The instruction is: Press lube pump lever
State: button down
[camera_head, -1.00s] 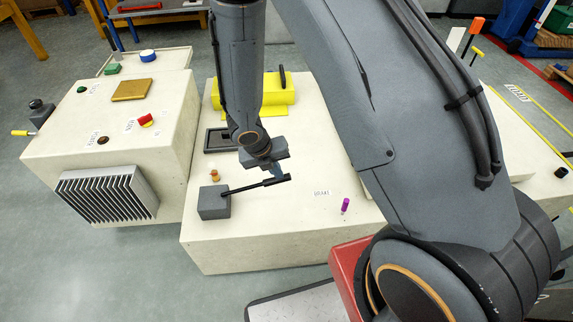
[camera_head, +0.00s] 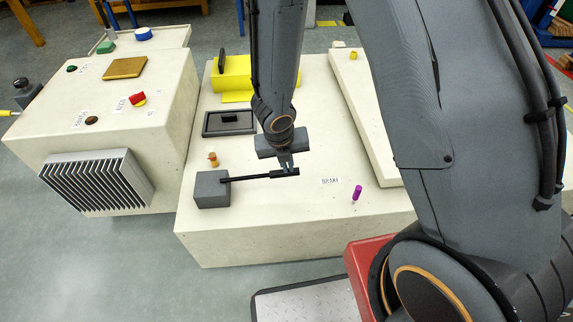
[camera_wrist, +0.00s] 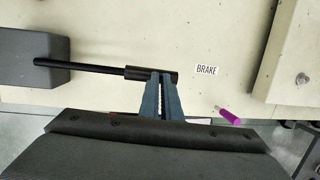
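The pump lever is a black rod with a thicker handle (camera_head: 284,173), reaching right from a grey box (camera_head: 211,190) on the pale console. In the wrist view the lever (camera_wrist: 95,67) runs from the box (camera_wrist: 35,58) to the handle under my fingertips. My gripper (camera_head: 287,166) is above the handle near its free end, pointing down. In the wrist view the blue-grey fingers of my gripper (camera_wrist: 162,76) are together with nothing seen held between them. The tips overlap the handle; whether they touch it I cannot tell.
A purple peg (camera_head: 357,192) and a BRAKE label (camera_head: 330,181) are right of the lever. A small orange-topped knob (camera_head: 212,159) and a black tray (camera_head: 229,122) lie behind the box. A raised pale slab (camera_head: 365,120) is on the right.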

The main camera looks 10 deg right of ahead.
jog(key=shift+s+d+f, duration=0.3)
jog(key=shift+d, duration=0.05)
jog(key=shift+r+p, duration=0.25)
jog(key=shift+p, duration=0.15)
jog(key=p+v, duration=1)
jog(key=v, duration=0.4)
jog(key=shift+w+d, duration=0.2)
jog(key=shift+w, duration=0.1)
jog(key=shift+r, duration=0.1)
jog(key=s+d+r+m+g+p, duration=0.1)
jog(key=s+d+r+m, duration=0.2)
jog(key=d+r+m, duration=0.5)
jog(key=s+d+r+m+p, duration=0.25)
jog(key=r+m, duration=0.25)
jog(key=m, duration=0.6)
jog(key=s+r+m+g+y+p, duration=0.1)
jog(key=s+r+m, duration=0.6)
jog(key=m, duration=0.9)
jog(key=shift+s+r+m+y, duration=0.3)
jog(key=shift+s+r+y, duration=0.1)
jog(key=shift+s, duration=0.15)
